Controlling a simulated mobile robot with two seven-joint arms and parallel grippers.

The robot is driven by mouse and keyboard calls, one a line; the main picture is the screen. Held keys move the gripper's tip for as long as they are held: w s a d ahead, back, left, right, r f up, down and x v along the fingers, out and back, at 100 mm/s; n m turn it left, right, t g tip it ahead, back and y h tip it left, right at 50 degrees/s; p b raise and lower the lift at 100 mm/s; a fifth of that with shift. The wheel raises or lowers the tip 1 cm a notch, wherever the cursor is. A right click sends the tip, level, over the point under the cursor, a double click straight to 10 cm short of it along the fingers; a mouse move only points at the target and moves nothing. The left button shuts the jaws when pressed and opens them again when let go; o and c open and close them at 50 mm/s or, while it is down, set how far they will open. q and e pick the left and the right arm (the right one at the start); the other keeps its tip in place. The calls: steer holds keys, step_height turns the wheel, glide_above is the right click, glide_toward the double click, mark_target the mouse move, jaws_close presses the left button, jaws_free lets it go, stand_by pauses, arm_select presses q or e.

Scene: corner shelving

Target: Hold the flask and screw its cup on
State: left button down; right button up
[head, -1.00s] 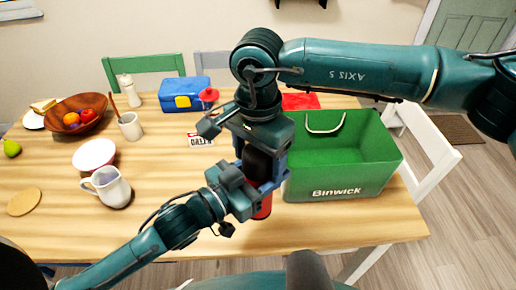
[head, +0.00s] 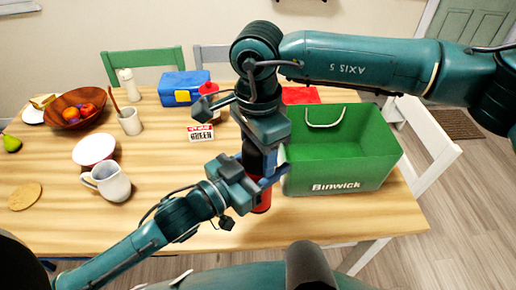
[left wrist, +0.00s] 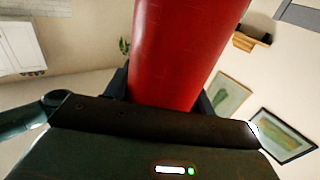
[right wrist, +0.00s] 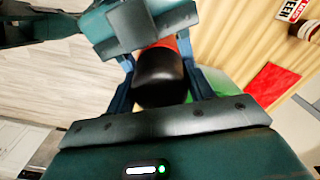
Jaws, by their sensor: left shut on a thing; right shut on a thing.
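The red flask (head: 263,203) stands upright near the table's front edge, its lower end showing below my left gripper (head: 255,183). That gripper is shut on its body, and the red body fills the left wrist view (left wrist: 180,50). The black cup (head: 253,158) is at the flask's top, between the fingers of my right gripper (head: 264,162), which comes down from above and is shut on it. In the right wrist view the cup (right wrist: 160,80) covers most of the flask. I cannot tell whether cup and flask touch; the joint is hidden.
The green Binwick container (head: 340,155) stands close to the right of the flask. A white jug (head: 110,183), a red-and-white bowl (head: 94,149) and a wooden fruit bowl (head: 75,107) are on the left. A blue lunch box (head: 183,88) is behind. The table left of the flask is partly clear.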

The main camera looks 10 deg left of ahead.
steer(key=m, duration=0.5)
steer(key=o, duration=1.1)
steer(key=shift+c, duration=0.2)
steer(key=shift+r, duration=0.1)
steer(key=shift+r, duration=2.2)
steer(key=shift+c, duration=0.4)
steer(key=r+n, duration=0.1)
steer(key=n, duration=0.3)
steer(key=shift+a+r, duration=0.1)
steer(key=shift+r, duration=0.25)
steer(key=r+n, duration=0.1)
steer(key=n, duration=0.3)
steer(key=shift+r, duration=0.4)
